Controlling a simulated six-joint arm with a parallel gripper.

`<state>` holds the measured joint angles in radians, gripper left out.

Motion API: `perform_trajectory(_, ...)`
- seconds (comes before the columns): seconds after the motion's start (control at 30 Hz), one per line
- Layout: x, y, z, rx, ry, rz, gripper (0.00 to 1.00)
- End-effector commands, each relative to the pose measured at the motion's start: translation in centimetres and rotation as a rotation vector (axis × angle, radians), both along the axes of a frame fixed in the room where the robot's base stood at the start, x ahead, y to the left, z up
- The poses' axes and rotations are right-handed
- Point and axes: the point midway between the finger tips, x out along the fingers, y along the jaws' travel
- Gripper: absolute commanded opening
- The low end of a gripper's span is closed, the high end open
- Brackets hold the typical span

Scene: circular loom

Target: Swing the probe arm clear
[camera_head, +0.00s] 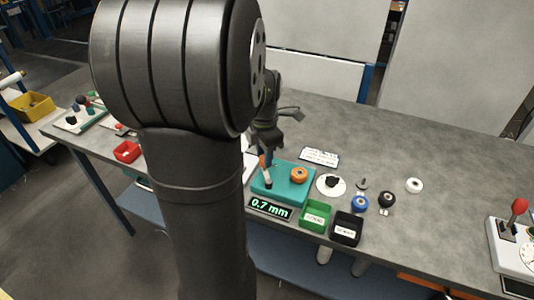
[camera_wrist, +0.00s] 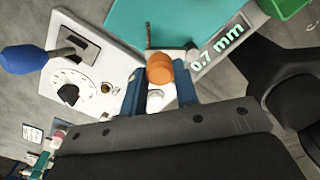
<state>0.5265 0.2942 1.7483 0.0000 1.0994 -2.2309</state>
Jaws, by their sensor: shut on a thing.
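My gripper (camera_head: 266,156) is at the left part of the teal gauge base (camera_head: 280,192), with its fingers pointing down. In the wrist view its two blue fingers (camera_wrist: 159,82) are shut on an orange knob (camera_wrist: 159,68), which appears to be part of the probe arm. A short metal rod (camera_wrist: 171,53) shows beside the knob, over the edge of the teal base (camera_wrist: 175,22). The display (camera_head: 270,208) in front reads 0.7 mm. My arm hides part of the table to the left.
A green bin (camera_head: 316,215) and a black bin (camera_head: 346,229) stand right of the display. A white disc (camera_head: 331,185), a blue ring (camera_head: 360,204) and a black ring (camera_head: 387,199) lie farther right. A white panel with a blue-handled lever (camera_wrist: 24,58) is close in the wrist view.

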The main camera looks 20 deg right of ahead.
Motion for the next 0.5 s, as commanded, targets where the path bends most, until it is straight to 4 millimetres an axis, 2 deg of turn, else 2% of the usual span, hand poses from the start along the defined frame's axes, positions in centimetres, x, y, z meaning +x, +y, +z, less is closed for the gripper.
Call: perform_trajectory(0.5,0.06,0.25,0.05,-0.001,-0.001,0.058,0.0)
